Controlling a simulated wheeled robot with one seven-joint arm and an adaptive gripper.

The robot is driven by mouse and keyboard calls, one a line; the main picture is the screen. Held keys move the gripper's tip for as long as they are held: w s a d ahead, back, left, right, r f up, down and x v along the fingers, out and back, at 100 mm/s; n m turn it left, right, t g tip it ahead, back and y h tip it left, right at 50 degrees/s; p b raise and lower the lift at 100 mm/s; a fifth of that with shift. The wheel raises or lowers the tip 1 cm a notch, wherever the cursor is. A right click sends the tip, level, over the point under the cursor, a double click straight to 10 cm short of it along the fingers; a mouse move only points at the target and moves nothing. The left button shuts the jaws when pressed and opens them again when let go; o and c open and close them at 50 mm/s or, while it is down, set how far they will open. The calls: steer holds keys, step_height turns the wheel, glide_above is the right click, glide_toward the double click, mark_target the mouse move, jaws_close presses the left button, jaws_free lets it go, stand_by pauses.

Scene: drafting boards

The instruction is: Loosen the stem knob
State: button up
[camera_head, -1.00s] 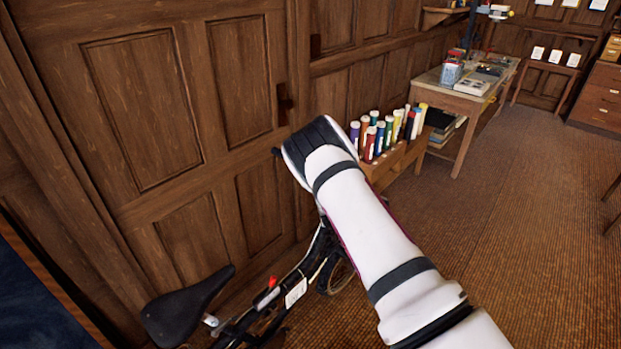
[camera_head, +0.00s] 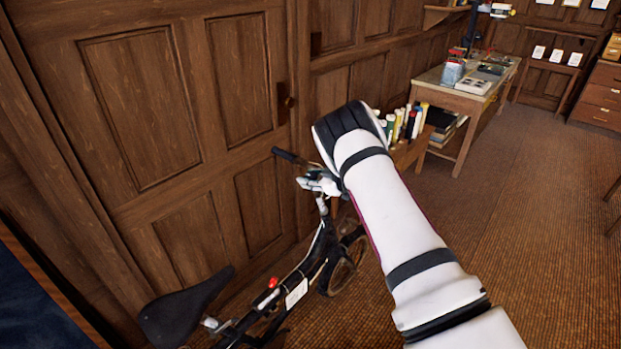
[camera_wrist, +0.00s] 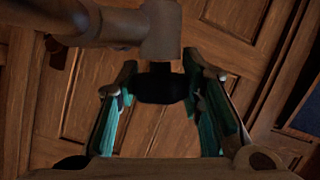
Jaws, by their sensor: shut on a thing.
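A black folding-style bicycle (camera_head: 322,246) stands beside the panelled wall, with its handlebar grip (camera_head: 288,155) pointing left. My gripper (camera_head: 319,184) is at the top of the stem, partly hidden by my arm. In the wrist view, my gripper (camera_wrist: 160,80) has its teal-padded fingers on either side of the dark stem knob (camera_wrist: 161,88). It is shut on the knob. The brown-grey stem and bar (camera_wrist: 160,32) lie just beyond it. The knob cannot be made out in the head view.
A dark saddle (camera_head: 186,308) is at the lower left. The panelled wooden wall (camera_head: 140,110) rises close behind the bicycle. A rack of coloured tubes (camera_head: 412,122) and a work table (camera_head: 455,98) stand beyond my arm. The carpet (camera_head: 510,220) at right is clear.

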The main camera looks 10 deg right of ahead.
steer(key=o, duration=1.2)
steer(key=shift+w+a, duration=0.1)
steer(key=v, duration=1.2)
